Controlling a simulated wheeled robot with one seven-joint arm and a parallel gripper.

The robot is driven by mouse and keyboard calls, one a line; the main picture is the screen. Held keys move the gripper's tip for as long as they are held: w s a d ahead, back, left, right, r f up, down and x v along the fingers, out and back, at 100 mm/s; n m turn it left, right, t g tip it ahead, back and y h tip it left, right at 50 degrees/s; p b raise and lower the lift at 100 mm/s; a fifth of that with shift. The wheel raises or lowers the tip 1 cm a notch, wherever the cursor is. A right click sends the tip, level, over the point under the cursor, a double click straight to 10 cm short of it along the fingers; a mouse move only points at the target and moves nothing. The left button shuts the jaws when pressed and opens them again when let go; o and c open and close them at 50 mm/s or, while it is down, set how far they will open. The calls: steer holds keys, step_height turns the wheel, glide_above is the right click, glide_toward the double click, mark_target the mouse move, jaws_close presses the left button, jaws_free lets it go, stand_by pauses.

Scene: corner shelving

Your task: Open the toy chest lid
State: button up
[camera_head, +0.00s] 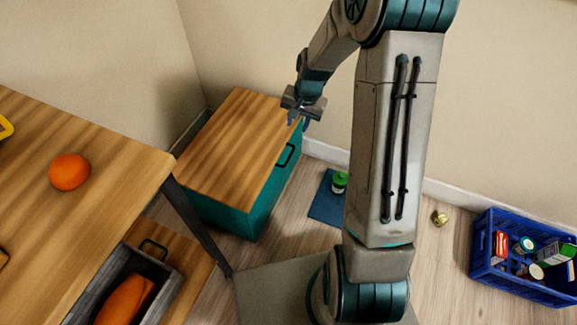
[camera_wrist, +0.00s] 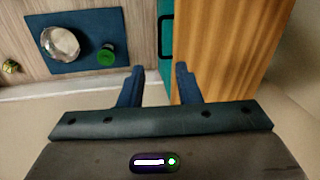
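The toy chest is a teal box (camera_head: 219,216) with a flat wooden lid (camera_head: 228,137), standing in the corner. The lid looks shut. A dark handle (camera_head: 285,155) is on the teal front; part of it shows in the wrist view (camera_wrist: 161,36). My gripper (camera_head: 299,120) is near the far front corner of the lid, pointing down. In the wrist view my gripper (camera_wrist: 158,80) is open and empty. Its right finger overlaps the view of the lid's front edge, and its left finger is over the floor side. I cannot tell whether either finger touches the chest.
A wooden table (camera_head: 88,206) with an orange (camera_head: 69,172) stands left of the chest. An open drawer (camera_head: 165,263) holds an orange object. A blue mat (camera_head: 324,208) with a green-lidded jar (camera_head: 340,182) lies in front of the chest. A blue crate (camera_head: 515,287) stands at right.

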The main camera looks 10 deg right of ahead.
steer(key=b, duration=0.2)
glide_toward(288, 159)
steer(key=shift+m, duration=0.4)
steer(key=f+b, duration=0.1)
steer(key=f, duration=0.1)
steer(key=f+b, duration=0.2)
steer(key=f, duration=0.1)
steer(key=a+f+b, duration=0.1)
steer(key=f+b, duration=0.1)
steer(key=shift+w+f, duration=0.3)
steer(key=shift+w, duration=0.05)
jaws_close()
